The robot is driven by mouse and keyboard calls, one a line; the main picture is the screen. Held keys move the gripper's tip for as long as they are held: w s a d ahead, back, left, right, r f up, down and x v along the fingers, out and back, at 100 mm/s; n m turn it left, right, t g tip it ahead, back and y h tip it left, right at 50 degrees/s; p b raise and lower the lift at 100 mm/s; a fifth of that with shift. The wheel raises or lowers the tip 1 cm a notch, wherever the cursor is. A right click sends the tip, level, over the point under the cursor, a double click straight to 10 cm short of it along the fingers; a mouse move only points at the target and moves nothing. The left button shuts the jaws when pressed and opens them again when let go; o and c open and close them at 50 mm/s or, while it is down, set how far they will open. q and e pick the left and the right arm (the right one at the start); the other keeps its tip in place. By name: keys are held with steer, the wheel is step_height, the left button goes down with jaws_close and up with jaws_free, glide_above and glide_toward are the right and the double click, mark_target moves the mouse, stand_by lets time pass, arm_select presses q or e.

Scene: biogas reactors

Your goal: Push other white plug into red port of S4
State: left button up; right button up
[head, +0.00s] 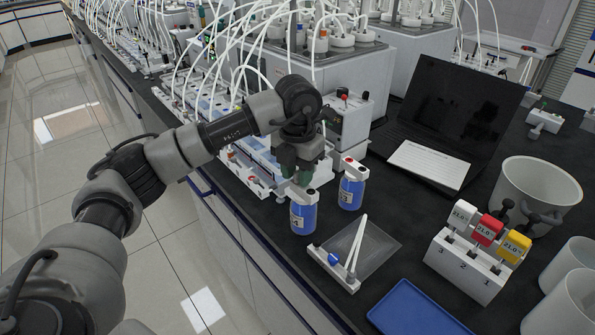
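My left gripper (297,166) comes in from the left and points down, its dark greenish fingers just above and at the top of a blue bottle (304,216) with a white label that seems to read 4. I cannot tell whether the fingers are shut on anything. The top of that bottle and its ports are largely hidden by the fingers, so I see no red port on it. A second blue bottle (351,190), its label seemingly 3, stands upright behind and to the right, with a red spot on its white cap. No white plug can be made out. My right gripper is not in view.
A white holder with a blue part and white sticks (335,265) stands in front. White tubes (235,60) run behind.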

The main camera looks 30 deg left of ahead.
arm_select(q)
steer(key=shift+o, duration=0.9)
step_height(320, 180, up, 11)
steer(key=shift+f, duration=0.1)
